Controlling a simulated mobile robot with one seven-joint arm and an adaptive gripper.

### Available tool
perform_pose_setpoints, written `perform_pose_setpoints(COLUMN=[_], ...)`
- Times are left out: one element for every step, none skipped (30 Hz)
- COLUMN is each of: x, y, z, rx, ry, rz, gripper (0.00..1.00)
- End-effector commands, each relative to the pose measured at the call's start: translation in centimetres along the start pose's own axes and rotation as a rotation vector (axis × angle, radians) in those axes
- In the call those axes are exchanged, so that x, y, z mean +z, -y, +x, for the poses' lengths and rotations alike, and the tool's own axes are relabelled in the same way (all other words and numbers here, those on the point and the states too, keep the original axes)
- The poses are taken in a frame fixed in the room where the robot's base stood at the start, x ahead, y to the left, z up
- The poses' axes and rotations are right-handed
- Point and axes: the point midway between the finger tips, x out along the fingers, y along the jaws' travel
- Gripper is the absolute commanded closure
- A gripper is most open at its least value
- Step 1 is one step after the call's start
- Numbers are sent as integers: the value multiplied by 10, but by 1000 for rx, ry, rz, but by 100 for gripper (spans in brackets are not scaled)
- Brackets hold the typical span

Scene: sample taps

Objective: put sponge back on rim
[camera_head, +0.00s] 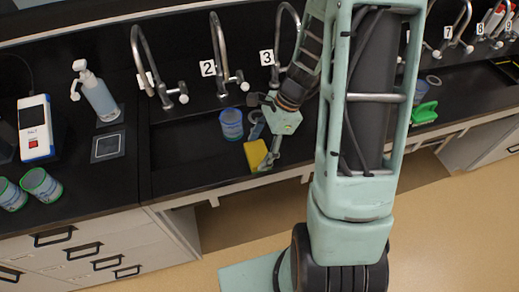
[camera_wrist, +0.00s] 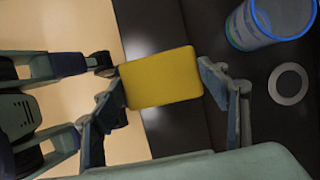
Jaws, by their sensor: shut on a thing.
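The yellow sponge (camera_head: 255,154) is between the fingers of my gripper (camera_head: 266,157), near the front edge of the sink. In the wrist view my gripper (camera_wrist: 161,80) is shut on the sponge (camera_wrist: 162,77), with one finger at its left side and one at its right. The front rim (camera_head: 222,184) of the sink runs just below the sponge in the head view. In the wrist view the sponge overlaps the dark rim (camera_wrist: 172,133) and partly the floor beyond. I cannot tell whether the sponge touches the rim.
A blue-rimmed cup (camera_head: 231,124) stands in the sink behind the sponge. A drain ring (camera_wrist: 289,84) lies beside the cup in the wrist view. Taps (camera_head: 222,55) line the back. A soap bottle (camera_head: 97,93) and green-rimmed cups (camera_head: 41,186) stand at the left.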

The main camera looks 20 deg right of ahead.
Motion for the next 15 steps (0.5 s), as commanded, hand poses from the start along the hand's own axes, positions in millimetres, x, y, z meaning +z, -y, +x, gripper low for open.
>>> perform_pose_setpoints(x=[0,-1,-2,-2,-2,-2,-1,-1,-2,-1,-2,-1,-1,-1,-1], y=[0,0,0,0,0,0,0,0,0,0,0,0,0,0,0], z=[1,2,4,5,4,3,3,3,3,3,3,3,3,3,3], rx=[0,0,0,0,0,0,0,0,0,0,0,0,0,0,0], ry=[0,0,0,0,0,0,0,0,0,0,0,0,0,0,0], rz=[0,0,0,0,0,0,0,0,0,0,0,0,0,0,0], gripper=[55,55,55,55,30,26,22,19,15,15,15,15,15,15,15])
